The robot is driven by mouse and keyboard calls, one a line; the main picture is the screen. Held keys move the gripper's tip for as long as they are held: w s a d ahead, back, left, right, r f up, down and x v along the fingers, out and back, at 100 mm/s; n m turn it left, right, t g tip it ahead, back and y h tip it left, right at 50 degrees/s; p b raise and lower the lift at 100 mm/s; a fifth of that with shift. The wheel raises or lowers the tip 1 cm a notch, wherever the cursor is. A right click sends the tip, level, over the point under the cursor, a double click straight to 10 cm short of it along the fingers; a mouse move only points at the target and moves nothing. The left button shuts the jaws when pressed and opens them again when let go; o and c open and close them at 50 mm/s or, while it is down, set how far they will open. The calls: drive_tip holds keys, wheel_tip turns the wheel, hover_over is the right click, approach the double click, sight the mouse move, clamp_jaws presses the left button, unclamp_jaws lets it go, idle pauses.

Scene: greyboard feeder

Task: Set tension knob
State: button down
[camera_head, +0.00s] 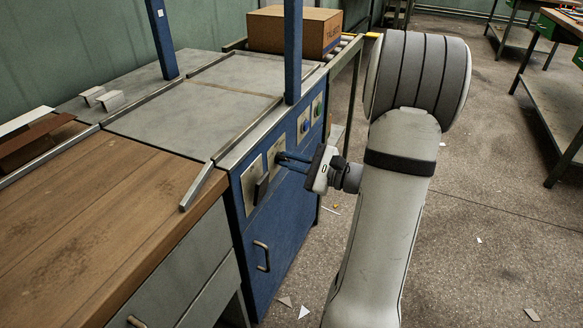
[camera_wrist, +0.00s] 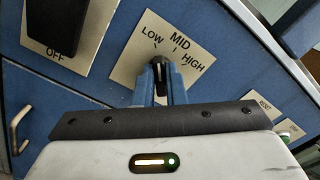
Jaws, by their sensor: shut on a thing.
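The tension knob (camera_wrist: 157,60) is dark and sits on a tan plate (camera_wrist: 128,62) marked LOW, MID and HIGH in the wrist view. My gripper (camera_wrist: 160,72) is shut on the knob, with its blue fingers on either side of it. The fingers cover much of the knob, so I cannot tell surely which mark it points to. In the head view my gripper (camera_head: 282,160) reaches the blue cabinet front from the right, at the plate (camera_head: 274,153).
A plate marked OFF (camera_wrist: 98,50) with a black switch (camera_wrist: 65,15) is beside the knob plate. Button plates (camera_head: 304,124) are farther along the blue cabinet (camera_head: 285,215). A metal handle (camera_head: 262,256) sticks out below. A cardboard box (camera_head: 285,32) stands behind.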

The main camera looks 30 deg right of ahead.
drive_tip(key=shift+f+n+b, duration=0.1)
drive_tip(key=shift+n+b, duration=0.35)
drive_tip(key=shift+n, duration=0.05)
drive_tip(key=c, duration=1.5)
unclamp_jaws()
drive_tip(key=p+v, duration=0.2)
drive_tip(key=v, duration=0.6)
